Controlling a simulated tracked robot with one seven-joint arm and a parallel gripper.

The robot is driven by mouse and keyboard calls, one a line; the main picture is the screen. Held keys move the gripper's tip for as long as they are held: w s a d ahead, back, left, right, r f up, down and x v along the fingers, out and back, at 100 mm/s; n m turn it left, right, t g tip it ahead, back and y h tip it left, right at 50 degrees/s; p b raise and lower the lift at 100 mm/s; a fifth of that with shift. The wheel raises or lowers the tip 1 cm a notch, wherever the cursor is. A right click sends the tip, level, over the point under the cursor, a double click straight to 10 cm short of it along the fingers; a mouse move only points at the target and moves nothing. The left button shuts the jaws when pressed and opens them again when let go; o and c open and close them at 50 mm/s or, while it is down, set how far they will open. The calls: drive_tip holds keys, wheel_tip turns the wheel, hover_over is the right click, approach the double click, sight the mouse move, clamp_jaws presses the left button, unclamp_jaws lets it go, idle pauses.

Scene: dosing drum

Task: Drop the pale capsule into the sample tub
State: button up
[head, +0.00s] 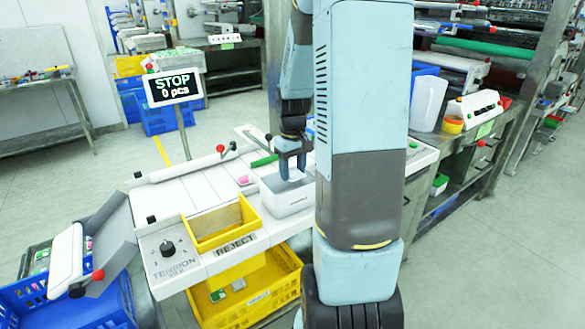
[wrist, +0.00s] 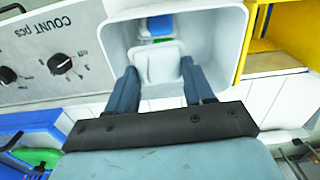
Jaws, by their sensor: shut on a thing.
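The pale capsule (wrist: 157,66) is whitish and sits between the two dark fingers of my gripper (wrist: 158,72) in the wrist view. In the head view my gripper (head: 292,172) points down over the sample tub (head: 288,205), a white open box on the machine's top. The pale capsule (head: 294,175) shows there as a small light patch between the fingertips. In the wrist view the capsule lies within the outline of the tub (wrist: 232,35). Blue and green items show inside the tub beyond it. The height of the capsule relative to the rim is hard to tell.
A yellow reject chute (head: 222,228) stands left of the tub. A pink piece (head: 243,181) lies on the white surface nearby. A display (head: 173,86) reads "STOP 0 pcs". A yellow crate (head: 250,300) and a blue crate (head: 100,305) stand below, in front.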

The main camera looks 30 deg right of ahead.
sight(292, 171)
drive_tip(key=o, duration=1.1)
wheel_tip(292, 171, up, 14)
drive_tip(key=shift+f, duration=0.1)
drive_tip(key=s+a+r+t, duration=0.2)
drive_tip(key=s+a+r, duration=0.1)
drive_tip(key=s+a, duration=0.5)
drive_tip(key=s+a+r+t, duration=0.3)
drive_tip(key=s+a, duration=0.5)
drive_tip(key=s, duration=0.2)
drive_tip(key=shift+a+r+m+t, duration=0.15)
drive_tip(key=shift+r+m+t, duration=0.15)
drive_tip(key=shift+r, duration=0.1)
